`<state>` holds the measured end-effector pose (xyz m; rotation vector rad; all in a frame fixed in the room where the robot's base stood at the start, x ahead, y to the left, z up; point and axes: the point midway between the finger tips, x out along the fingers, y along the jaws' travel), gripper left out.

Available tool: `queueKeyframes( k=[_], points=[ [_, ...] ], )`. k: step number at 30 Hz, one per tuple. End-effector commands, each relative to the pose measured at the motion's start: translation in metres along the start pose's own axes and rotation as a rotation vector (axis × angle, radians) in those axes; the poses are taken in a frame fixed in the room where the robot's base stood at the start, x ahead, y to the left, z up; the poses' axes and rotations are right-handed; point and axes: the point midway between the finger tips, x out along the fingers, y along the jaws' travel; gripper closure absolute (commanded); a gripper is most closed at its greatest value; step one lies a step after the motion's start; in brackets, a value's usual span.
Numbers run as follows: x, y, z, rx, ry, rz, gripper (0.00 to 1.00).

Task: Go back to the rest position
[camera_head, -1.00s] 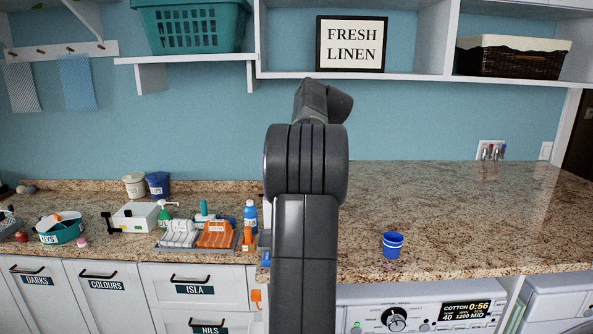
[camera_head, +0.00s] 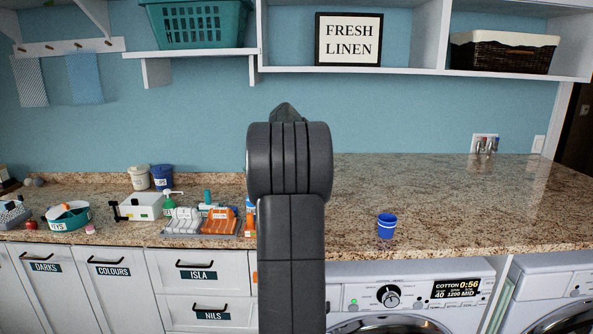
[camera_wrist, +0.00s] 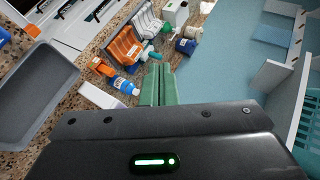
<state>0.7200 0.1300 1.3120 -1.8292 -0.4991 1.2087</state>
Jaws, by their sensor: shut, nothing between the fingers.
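My gripper (camera_wrist: 158,84) shows in the wrist view as two green fingers pressed together with nothing between them. It hangs in the air, pointing towards the counter (camera_wrist: 97,57) with its bottles and tray. In the head view my own arm stands upright in the middle and hides my gripper and part of the counter behind it.
A blue cup (camera_head: 387,226) stands alone on the right of the granite counter (camera_head: 450,190). Left are a tray with white and orange pieces (camera_head: 217,222), a teal bowl (camera_head: 68,218) and two tubs (camera_head: 162,177). A washing machine (camera_head: 410,290) stands below. Shelves (camera_head: 420,74) hang above.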

Motion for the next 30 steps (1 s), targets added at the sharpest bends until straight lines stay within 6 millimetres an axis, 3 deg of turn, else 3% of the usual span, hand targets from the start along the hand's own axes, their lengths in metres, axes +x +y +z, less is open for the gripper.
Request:
queueKeyframes(
  k=[18, 24, 30],
  points=[
    [0.08, -0.01, 0.096, 0.401, -0.172, -0.213, 1.0],
    [0.097, -0.013, 0.122, 0.527, -0.218, -0.261, 1.0],
    [0.104, -0.015, 0.133, 0.591, -0.239, -0.282, 1.0]
  ],
)
